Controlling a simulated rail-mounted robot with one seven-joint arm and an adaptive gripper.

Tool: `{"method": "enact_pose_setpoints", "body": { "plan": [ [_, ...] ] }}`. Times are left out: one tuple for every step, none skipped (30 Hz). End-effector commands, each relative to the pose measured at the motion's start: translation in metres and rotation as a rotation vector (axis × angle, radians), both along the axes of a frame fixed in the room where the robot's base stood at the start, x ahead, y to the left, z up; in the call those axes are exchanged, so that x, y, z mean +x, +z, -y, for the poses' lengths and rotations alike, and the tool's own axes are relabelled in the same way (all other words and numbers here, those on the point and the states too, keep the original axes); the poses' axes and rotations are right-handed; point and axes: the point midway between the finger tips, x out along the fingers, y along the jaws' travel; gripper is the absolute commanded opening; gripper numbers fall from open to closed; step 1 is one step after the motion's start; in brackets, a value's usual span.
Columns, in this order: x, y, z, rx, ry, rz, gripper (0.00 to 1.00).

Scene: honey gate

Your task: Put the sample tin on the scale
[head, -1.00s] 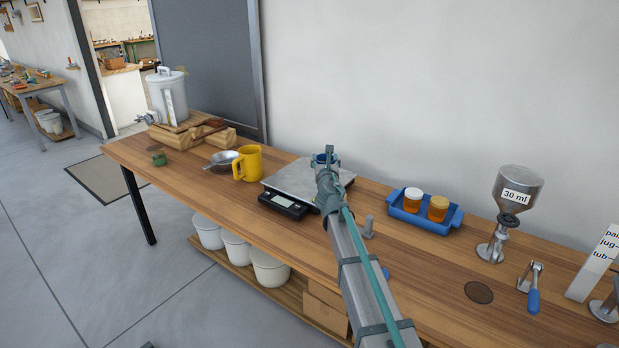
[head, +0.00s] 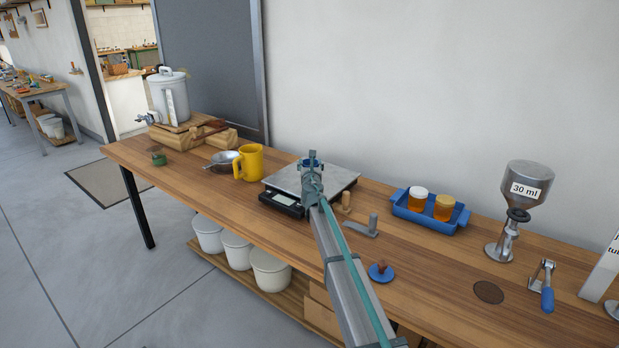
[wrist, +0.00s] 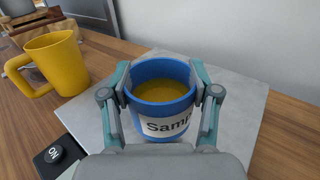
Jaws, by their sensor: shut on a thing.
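The sample tin (wrist: 163,98) is a blue open tin with a white label reading "Samp" and a yellow content inside. My gripper (wrist: 163,95) is shut on it, one finger on each side. The scale (head: 325,179) has a grey square plate and a dark front with a display. In the wrist view the tin appears over the scale's plate (wrist: 245,110); whether it touches the plate I cannot tell.
A yellow jug (head: 249,162) stands just left of the scale, with a metal strainer (head: 222,160) beyond it. A blue tray (head: 430,211) holds two jars.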

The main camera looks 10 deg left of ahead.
Motion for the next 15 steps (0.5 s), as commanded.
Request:
{"method": "enact_pose_setpoints", "body": {
  "plan": [
    [0.002,-0.003,-0.001,0.0,0.0,0.0,0.21],
    [0.003,-0.005,-0.002,-0.001,0.0,0.0,0.21],
    [0.006,-0.008,-0.003,-0.001,0.0,0.0,0.21],
    [0.008,-0.012,-0.005,-0.001,0.0,0.0,0.21],
    [0.01,-0.016,-0.006,-0.001,0.0,0.0,0.21],
    [0.008,-0.023,-0.004,-0.001,0.0,0.0,0.21],
    [0.008,-0.027,-0.004,-0.001,0.0,0.0,0.21],
    [0.007,-0.031,-0.004,-0.001,0.0,0.0,0.21],
    [0.007,-0.035,-0.004,-0.001,0.0,0.0,0.21],
    [0.007,-0.037,-0.004,-0.001,0.0,0.0,0.21],
    [0.007,-0.039,-0.004,-0.001,0.0,0.0,0.21],
    [0.007,-0.04,-0.004,-0.001,0.0,0.0,0.21],
    [0.007,-0.041,-0.004,0.0,0.0,0.0,0.21],
    [0.007,-0.041,-0.004,0.0,0.0,0.0,0.21],
    [0.007,-0.04,-0.004,0.0,0.0,0.0,0.21]
  ]
}}
